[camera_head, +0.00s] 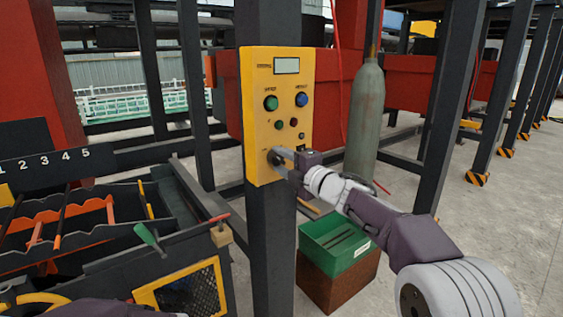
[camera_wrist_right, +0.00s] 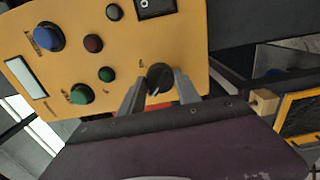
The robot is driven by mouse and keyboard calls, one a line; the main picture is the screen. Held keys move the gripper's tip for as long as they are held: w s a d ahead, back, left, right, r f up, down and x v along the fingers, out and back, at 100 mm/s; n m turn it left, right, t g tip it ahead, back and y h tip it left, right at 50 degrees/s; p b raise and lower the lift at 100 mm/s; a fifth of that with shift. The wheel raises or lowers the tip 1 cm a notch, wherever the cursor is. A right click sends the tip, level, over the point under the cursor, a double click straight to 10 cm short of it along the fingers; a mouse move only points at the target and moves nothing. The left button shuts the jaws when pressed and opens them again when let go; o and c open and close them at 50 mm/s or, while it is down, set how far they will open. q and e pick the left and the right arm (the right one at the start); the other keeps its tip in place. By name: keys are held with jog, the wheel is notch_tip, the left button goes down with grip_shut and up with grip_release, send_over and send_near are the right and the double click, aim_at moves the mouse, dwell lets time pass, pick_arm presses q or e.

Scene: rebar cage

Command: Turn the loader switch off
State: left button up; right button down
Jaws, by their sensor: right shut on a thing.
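A yellow control panel (camera_head: 255,130) is fixed to a dark post, and it also shows in the right wrist view (camera_wrist_right: 195,50). Near its lower end is a black rotary knob (camera_wrist_right: 159,74) with a pale pointer line; the label beside it is too small to read. My right gripper (camera_head: 280,158) reaches in from the right, and its fingers close on both sides of the knob. In the right wrist view the fingertips (camera_wrist_right: 158,85) flank the knob. A small black rocker switch (camera_wrist_right: 156,7) is also on the panel. My left gripper is not seen.
The panel also has a green button (camera_head: 270,103), a blue button (camera_head: 301,99) and smaller buttons. A grey gas cylinder (camera_head: 365,120) stands to the right. A green bin (camera_head: 338,245) sits below my right arm. A tool rack (camera_head: 100,225) is at left.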

jog(key=c, duration=0.9)
grip_release()
jog(key=shift+o, duration=0.2)
jog(key=v, duration=0.9)
